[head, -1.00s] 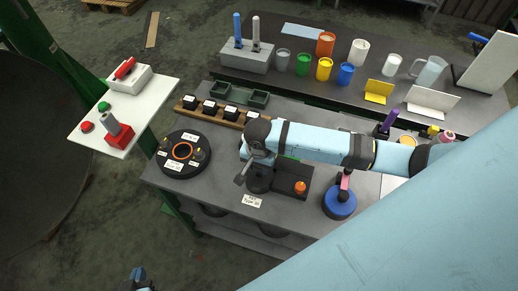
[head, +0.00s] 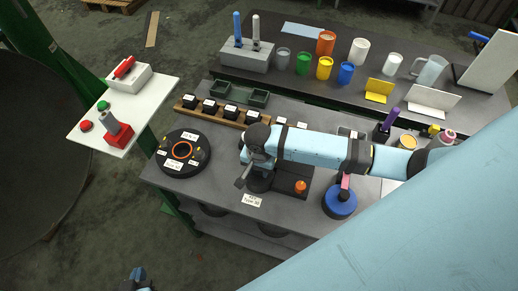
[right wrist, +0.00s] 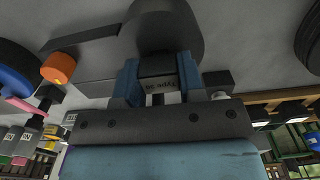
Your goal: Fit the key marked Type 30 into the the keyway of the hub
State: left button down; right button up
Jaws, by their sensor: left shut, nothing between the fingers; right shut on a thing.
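My right gripper (head: 241,182) is shut on a dark key (right wrist: 160,86). In the right wrist view the key sits between the two blue fingers, and its face carries lettering that looks like "Type 30". In the right wrist view a dark rounded body, apparently the hub (right wrist: 170,25), is right beside the held key. I cannot tell whether they touch, and the keyway is not clear. My left gripper (head: 138,275) is shut and empty at the bottom edge.
A black round fixture (head: 183,153) with an orange ring lies left of the hub. A wooden rack (head: 222,112) with several dark blocks stands behind. An orange knob (head: 300,187) and a blue round part (head: 340,204) are to the right. Bare table lies between the fixture and hub.

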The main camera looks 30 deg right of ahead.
jog(key=shift+f, duration=0.55)
jog(key=o, duration=1.1)
jog(key=shift+o, duration=0.2)
jog(key=shift+r, duration=0.3)
notch_tip(320, 180, up, 13)
jog(key=b, duration=0.1)
jog(key=shift+r, duration=0.15)
